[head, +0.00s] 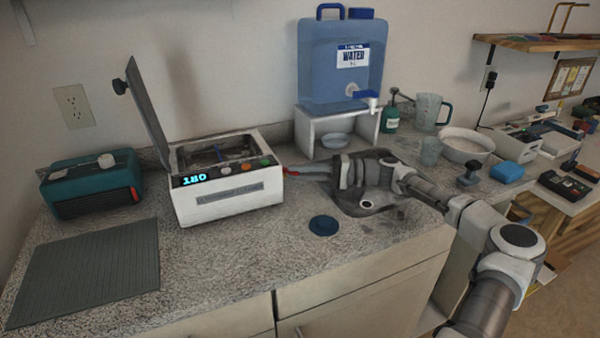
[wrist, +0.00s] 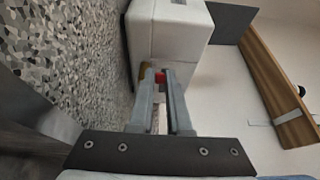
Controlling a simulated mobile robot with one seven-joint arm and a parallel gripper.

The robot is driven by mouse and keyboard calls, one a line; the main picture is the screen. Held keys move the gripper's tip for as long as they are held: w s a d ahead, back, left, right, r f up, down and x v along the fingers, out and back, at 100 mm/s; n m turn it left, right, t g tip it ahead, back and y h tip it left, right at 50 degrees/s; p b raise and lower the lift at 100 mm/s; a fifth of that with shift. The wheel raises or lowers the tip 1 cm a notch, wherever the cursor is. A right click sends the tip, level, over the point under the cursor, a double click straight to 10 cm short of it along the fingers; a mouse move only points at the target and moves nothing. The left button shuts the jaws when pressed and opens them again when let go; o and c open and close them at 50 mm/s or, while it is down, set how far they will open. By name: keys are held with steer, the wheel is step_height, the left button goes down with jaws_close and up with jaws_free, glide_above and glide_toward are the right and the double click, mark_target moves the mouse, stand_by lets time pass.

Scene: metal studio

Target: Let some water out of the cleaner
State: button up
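The cleaner (head: 228,188) is a white box with its grey lid (head: 148,112) raised, on the counter left of centre. Its front panel has several buttons and a lit display reading 180. A small red handle (head: 292,172) sits low on its right side. My gripper (head: 294,171) reaches in from the right, level with that handle. In the wrist view the red handle (wrist: 160,77) fills the narrow gap between my fingertips (wrist: 161,78), and the gripper looks shut on it. A brass-coloured part (wrist: 145,70) shows beside it, partly hidden by a finger. No running water is visible.
A sink basin (head: 365,206) lies under my arm. A blue lid-like disc (head: 324,225) lies in front of it. A blue water container (head: 340,62) stands on a white stand behind. A teal device (head: 92,184) and grey ribbed mat (head: 85,270) are at left.

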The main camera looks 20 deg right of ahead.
steer(key=o, duration=0.4)
steer(key=p+v, duration=0.1)
steer(key=v, duration=1.6)
steer(key=shift+d, duration=0.25)
